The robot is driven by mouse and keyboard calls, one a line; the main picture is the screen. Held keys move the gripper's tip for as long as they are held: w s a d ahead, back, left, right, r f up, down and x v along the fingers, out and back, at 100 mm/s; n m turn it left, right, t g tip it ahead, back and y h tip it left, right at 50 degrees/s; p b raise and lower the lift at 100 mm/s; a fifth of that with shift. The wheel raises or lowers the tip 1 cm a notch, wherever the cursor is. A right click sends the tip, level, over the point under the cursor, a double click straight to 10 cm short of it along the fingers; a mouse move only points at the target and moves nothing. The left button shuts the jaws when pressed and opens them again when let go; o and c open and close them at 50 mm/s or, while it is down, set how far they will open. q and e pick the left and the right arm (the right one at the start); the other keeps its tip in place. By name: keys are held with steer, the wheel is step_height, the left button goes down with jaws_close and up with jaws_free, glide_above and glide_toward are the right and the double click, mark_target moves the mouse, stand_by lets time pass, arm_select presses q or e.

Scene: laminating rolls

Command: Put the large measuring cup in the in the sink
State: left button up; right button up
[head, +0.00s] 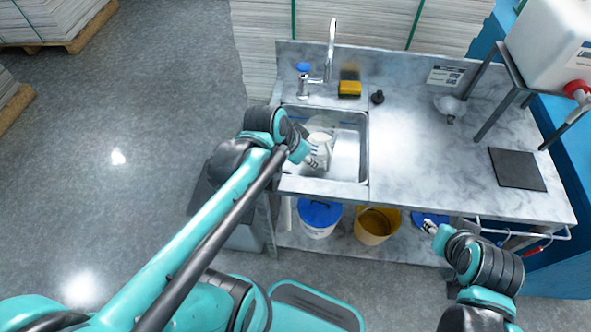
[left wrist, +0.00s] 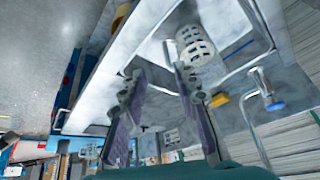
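A white cylindrical vessel with dark markings or slots (head: 320,140), which looks like the large measuring cup, lies inside the steel sink basin (head: 365,160). It shows larger in the left wrist view (left wrist: 195,44), on its side. My left gripper (head: 314,157) is over the sink's front part, close to the vessel. In the left wrist view its two fingers (left wrist: 160,85) are spread with nothing between them, and the vessel is beyond their tips. My right gripper (head: 430,228) is in front of the counter at the right, away from the sink; its fingers are too small to judge.
A faucet (head: 330,50) and a yellow sponge (head: 349,89) stand behind the sink. A small metal vessel (head: 450,105) and a dark plate (head: 517,169) are on the counter, otherwise largely clear. A blue-topped bucket (head: 320,216) and a yellow bucket (head: 374,226) stand below.

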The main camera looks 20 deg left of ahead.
arm_select(q)
steer(key=s+r+n+t+y, duration=0.1)
steer(key=s+n+t, duration=0.1)
steer(key=s+n, duration=0.2)
steer(key=shift+s+a+r+n+y, duration=0.2)
steer(key=shift+s+a+n+y, duration=0.15)
steer(key=shift+s, duration=1)
